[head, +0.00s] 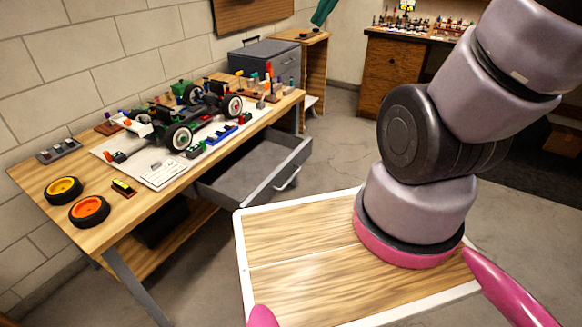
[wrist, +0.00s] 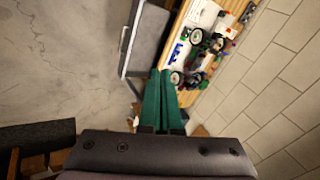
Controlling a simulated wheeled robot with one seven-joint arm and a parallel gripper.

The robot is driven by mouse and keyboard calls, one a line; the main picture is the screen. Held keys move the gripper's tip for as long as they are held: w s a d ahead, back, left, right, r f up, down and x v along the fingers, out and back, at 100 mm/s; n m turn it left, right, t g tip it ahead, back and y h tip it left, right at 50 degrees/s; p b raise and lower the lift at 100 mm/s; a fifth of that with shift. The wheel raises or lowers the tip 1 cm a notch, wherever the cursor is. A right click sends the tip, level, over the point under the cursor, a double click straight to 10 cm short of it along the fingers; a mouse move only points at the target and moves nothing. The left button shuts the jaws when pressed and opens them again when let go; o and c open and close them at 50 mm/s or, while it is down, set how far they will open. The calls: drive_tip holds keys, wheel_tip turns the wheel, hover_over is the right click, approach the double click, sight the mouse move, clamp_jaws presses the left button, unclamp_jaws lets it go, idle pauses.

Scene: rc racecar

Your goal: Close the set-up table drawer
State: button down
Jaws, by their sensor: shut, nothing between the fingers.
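The set-up table (head: 50,185) stands along the left wall, with its grey drawer (head: 245,170) pulled well out. The drawer's bar handle (head: 288,178) is on its front and faces the open floor. The drawer looks empty where I can see into it. The drawer also shows in the wrist view (wrist: 150,38), beside the table top and beyond my fingertips. My gripper (wrist: 160,73) has teal fingers shut together with nothing between them. Its teal tip shows at the top of the head view (head: 318,22), apart from the drawer.
A half-built racecar (head: 180,115) sits on the table top with small parts around it. Two orange-rimmed and yellow-rimmed wheels (head: 89,211) lie near its front end. A grey toolbox (head: 265,58) stands behind. A wooden cabinet (head: 393,70) is at the back. Floor beside the drawer is clear.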

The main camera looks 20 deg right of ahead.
drive_tip(key=w+f+m+g+y, duration=0.1)
drive_tip(key=w+f+m+y, duration=0.4)
drive_tip(key=w+f+m, duration=1.1)
drive_tip(key=w+d+f+t, duration=0.1)
drive_tip(key=w+d+f, duration=0.15)
drive_tip(key=f, duration=0.65)
drive_tip(key=w+d+f, duration=0.1)
drive_tip(key=w+f, duration=0.2)
drive_tip(key=f, duration=0.7)
drive_tip(key=m+t+h, duration=0.1)
drive_tip(key=m+h, duration=0.2)
drive_tip(key=m, duration=0.2)
approach(287, 167)
drive_tip(key=s+d+r, duration=0.2)
drive_tip(key=s+d, duration=0.3)
drive_tip(key=x, duration=0.3)
drive_tip(key=w+a+r+x, duration=0.1)
drive_tip(key=x, duration=0.7)
drive_tip(key=shift+w+a+r, duration=0.2)
drive_tip(key=shift+w+a, duration=0.05)
drive_tip(key=shift+w, duration=0.05)
drive_tip(key=shift+w+a, duration=0.4)
drive_tip(key=shift+w, duration=0.05)
